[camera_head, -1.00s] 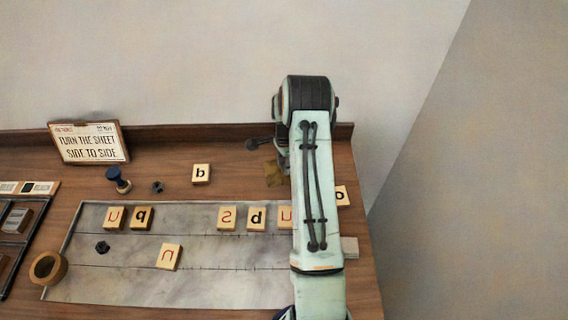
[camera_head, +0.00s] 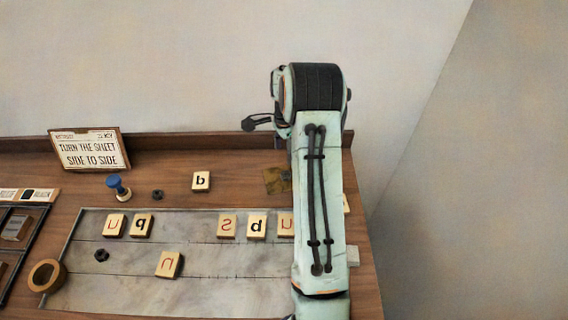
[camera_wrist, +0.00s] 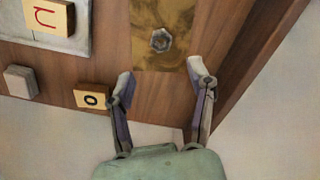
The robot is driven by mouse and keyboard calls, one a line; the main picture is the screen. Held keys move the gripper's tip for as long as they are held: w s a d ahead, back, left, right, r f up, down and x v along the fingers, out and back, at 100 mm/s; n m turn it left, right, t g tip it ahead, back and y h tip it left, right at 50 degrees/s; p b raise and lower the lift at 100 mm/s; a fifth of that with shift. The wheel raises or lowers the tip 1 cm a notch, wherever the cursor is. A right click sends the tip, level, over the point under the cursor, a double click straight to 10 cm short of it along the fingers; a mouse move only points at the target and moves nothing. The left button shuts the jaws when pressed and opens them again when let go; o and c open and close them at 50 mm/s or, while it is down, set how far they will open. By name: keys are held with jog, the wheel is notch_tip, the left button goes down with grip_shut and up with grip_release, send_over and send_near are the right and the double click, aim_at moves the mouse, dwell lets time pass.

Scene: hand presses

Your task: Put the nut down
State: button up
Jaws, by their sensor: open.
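A grey hex nut (camera_wrist: 160,40) lies flat on a worn brass plate (camera_wrist: 150,60) in the wrist view. My gripper (camera_wrist: 161,72) is open and empty, its two fingers spread apart on the near side of the nut, with nothing between the tips. In the head view the brass plate (camera_head: 272,182) shows beside my arm, which hides part of it; I cannot clearly make out the nut there. Two other dark nuts show in the head view: one on the wood (camera_head: 157,194) and one on the grey sheet (camera_head: 102,255).
Letter tiles, including a "b" tile (camera_head: 201,181), sit on and around the grey sheet (camera_head: 200,290). An "o" tile (camera_wrist: 91,97) and a pale block (camera_wrist: 20,81) lie left of my gripper. A blue-knobbed stamp (camera_head: 118,187), wooden ring (camera_head: 47,274) and sign (camera_head: 90,149) stand left.

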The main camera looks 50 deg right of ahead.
jog(key=s+a+r+n, duration=0.4)
jog(key=a+r+n, duration=0.3)
jog(key=a, duration=0.4)
jog(key=s+a+r+n, duration=0.3)
jog(key=a+r+n, duration=0.2)
jog(key=a+r, duration=0.4)
jog(key=s+a+f+n, duration=0.1)
jog(key=s+a+n, duration=0.9)
jog(key=s, duration=0.4)
jog(key=shift+s+a+f+y, duration=0.15)
jog(key=shift+s+a+y, duration=0.15)
jog(key=shift+a+y, duration=0.15)
dwell(4.2)
